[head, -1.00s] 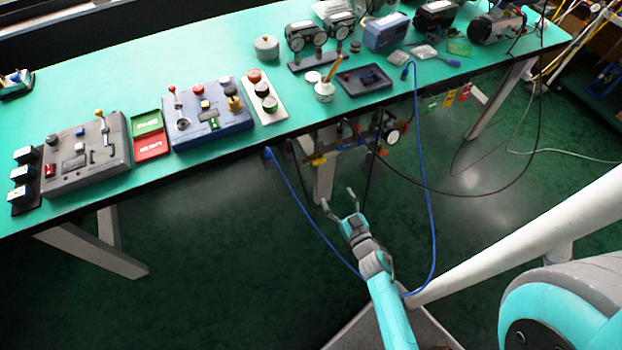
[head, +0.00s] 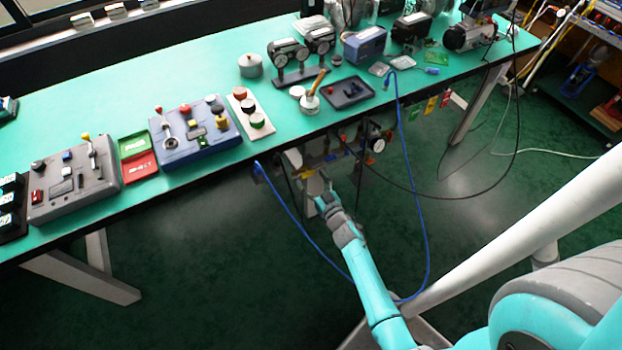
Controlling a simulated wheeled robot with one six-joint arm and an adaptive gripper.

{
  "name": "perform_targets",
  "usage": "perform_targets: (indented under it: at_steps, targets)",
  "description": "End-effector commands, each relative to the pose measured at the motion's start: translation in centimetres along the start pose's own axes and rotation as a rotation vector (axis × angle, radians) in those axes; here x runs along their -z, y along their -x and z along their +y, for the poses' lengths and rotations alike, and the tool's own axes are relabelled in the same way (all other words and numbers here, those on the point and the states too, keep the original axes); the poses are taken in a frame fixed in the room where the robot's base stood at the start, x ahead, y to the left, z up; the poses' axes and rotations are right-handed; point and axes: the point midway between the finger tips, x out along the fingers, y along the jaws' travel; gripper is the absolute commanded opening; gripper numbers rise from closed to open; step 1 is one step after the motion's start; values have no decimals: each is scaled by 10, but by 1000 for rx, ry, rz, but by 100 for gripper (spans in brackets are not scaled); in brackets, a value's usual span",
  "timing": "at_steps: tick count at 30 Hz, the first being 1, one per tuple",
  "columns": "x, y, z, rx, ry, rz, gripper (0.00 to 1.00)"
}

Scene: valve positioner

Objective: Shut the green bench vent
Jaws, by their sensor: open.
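My gripper (head: 314,184) is in the head view, below the front edge of the green-topped bench, with its fingers open and empty. Its fingertips are near a cluster of small valves and fittings (head: 330,158) hung under the bench edge. Small orange, yellow and red parts show in this cluster. I cannot pick out a green vent handle there for certain; the parts are small, and my fingers hide some of them. I cannot tell whether the fingers touch any fitting.
A round gauge (head: 376,144) hangs right of the fittings. A blue cable (head: 424,220) loops down on both sides of my arm, and a black hose (head: 440,192) sags to the right. Green, yellow and red tags (head: 430,105) hang farther right. Control boxes (head: 195,130) stand on the bench (head: 215,65).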

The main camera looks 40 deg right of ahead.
Motion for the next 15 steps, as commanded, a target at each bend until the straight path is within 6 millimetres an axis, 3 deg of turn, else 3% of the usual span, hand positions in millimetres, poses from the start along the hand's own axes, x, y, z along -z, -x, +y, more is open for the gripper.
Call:
perform_targets:
  at_steps: [12, 15]
  targets:
    - [0, -8, 0, 0, 0, -1, 77]
    - [0, -7, 0, 0, 0, -1, 52]
